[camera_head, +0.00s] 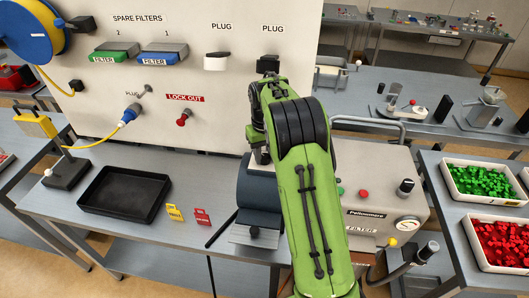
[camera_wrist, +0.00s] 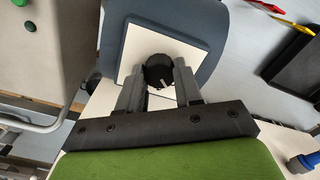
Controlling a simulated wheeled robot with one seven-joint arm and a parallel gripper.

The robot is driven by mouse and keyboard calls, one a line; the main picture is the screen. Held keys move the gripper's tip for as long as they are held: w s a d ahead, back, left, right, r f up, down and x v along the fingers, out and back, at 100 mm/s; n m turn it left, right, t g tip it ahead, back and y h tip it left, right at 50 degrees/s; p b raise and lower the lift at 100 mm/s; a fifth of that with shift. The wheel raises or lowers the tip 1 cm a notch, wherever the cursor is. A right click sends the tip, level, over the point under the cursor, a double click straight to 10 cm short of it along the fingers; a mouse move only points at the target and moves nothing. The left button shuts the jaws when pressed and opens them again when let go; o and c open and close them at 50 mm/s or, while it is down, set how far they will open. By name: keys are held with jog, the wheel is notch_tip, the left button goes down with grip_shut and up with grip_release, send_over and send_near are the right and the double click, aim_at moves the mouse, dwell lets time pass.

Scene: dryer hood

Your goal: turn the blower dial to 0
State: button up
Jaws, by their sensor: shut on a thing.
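The blower dial (camera_wrist: 159,71) is a round black knob with a pale mark near its lower right rim in the wrist view. It sits on a white square plate (camera_wrist: 180,49) on the dark blue hood (camera_wrist: 210,22). My gripper (camera_wrist: 158,78) has one finger on each side of the knob and is shut on it. Scale markings around the dial cannot be made out. In the head view the dark blue hood (camera_head: 258,190) stands on the bench, and my green arm hides the dial.
A grey filter unit (camera_head: 385,180) with buttons and a gauge stands right of my arm. A black tray (camera_head: 124,193), a yellow tag (camera_head: 174,212) and a red tag (camera_head: 202,216) lie left of the hood. A white wall panel (camera_head: 190,85) rises behind.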

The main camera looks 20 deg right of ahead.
aim_at(264, 156)
jog(key=shift+n, duration=1.1)
jog(key=o, duration=1)
jog(key=shift+o, duration=0.2)
jog(key=shift+r, duration=0.1)
notch_tip(264, 156, up, 16)
jog(key=p, duration=0.2)
jog(key=shift+p, duration=0.3)
jog(key=shift+f, duration=0.2)
